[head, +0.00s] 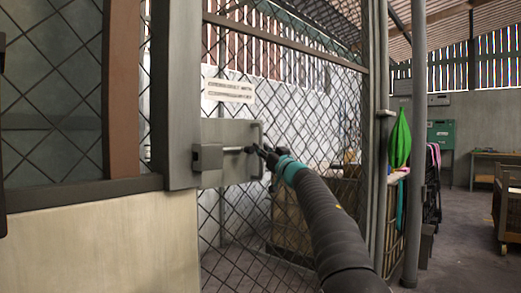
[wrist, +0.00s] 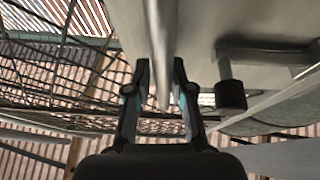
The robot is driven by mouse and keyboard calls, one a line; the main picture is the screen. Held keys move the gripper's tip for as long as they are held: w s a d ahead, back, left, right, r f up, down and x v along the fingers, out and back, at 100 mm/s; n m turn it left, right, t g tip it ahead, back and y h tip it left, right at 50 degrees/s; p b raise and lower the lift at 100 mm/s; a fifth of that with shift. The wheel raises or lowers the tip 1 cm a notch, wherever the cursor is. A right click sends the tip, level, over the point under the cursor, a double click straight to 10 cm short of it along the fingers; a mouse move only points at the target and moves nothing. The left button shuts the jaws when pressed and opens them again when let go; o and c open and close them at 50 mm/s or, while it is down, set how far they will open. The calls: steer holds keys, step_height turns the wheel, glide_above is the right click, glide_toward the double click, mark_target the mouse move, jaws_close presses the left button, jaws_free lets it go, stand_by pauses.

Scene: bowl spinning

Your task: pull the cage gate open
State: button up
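The cage gate (head: 290,100) is a grey-framed panel of diamond wire mesh and appears closed against the grey post (head: 177,95). A grey latch plate (head: 240,133) with a box-shaped lock (head: 208,157) sits at its left edge. My gripper (head: 264,151) reaches in from the lower right to a short metal handle (head: 233,150) at the plate. The exact contact is small in the head view.
A pale sign (head: 229,91) hangs on the mesh above the latch. A solid low panel (head: 100,245) is left of the post. A green bag-like thing (head: 400,140) hangs right of the gate. A cart (head: 507,210) stands far right. Floor (head: 460,255) at right is clear.

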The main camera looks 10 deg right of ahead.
steer(key=shift+o, duration=1)
steer(key=shift+d, duration=0.25)
steer(key=shift+a, duration=0.4)
steer(key=v, duration=1.2)
steer(key=shift+d, duration=0.1)
